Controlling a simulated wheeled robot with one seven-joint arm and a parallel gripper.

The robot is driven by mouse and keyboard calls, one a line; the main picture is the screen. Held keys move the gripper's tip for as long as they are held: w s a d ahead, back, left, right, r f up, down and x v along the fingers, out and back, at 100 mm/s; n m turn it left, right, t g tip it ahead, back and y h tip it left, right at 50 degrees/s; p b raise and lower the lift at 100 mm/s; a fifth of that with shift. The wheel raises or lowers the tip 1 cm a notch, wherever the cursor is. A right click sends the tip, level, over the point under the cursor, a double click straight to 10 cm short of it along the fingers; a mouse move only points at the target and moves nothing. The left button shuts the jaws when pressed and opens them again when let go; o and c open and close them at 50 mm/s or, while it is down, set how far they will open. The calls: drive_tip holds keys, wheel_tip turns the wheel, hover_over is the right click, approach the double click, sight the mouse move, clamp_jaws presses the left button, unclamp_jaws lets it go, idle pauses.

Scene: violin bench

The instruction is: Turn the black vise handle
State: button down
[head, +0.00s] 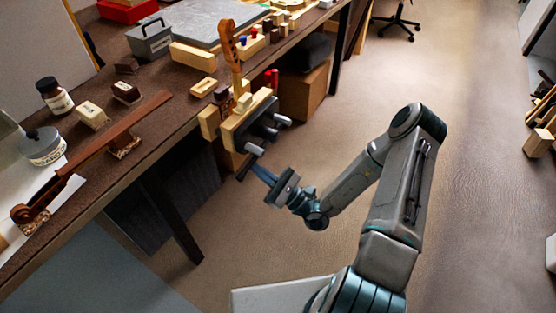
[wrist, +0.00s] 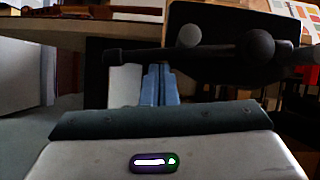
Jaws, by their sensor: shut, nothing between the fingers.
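The vise (head: 243,124), with pale wooden jaws, is fixed to the front edge of the bench. Its black handle (wrist: 140,56) crosses the upper wrist view roughly level, running from a round dark hub (wrist: 257,47) to a capped end on the left. In the head view the handle (head: 245,166) shows as a thin dark bar slanting down below the vise. My gripper (head: 258,168) is shut and empty, its blue fingers close to the handle's lower end. In the wrist view the fingertips (wrist: 158,68) appear just below the bar; I cannot tell whether they touch it.
Two grey rod ends (head: 255,150) stick out from the vise near the handle. A cardboard box (head: 304,92) sits under the bench. A violin neck (head: 100,148) and jars lie left.

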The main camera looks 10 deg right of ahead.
drive_tip(key=r+p, duration=0.1)
drive_tip(key=a+r+p, duration=0.1)
drive_tip(key=shift+s+r+p, duration=0.3)
drive_tip(key=shift+p, duration=0.05)
drive_tip(key=shift+r+m+t+h+p, duration=0.55)
drive_tip(key=shift+m+t+p, duration=0.15)
drive_tip(key=shift+m+p, duration=0.35)
drive_tip(key=shift+f+m, duration=0.15)
drive_tip(key=shift+m, duration=0.1)
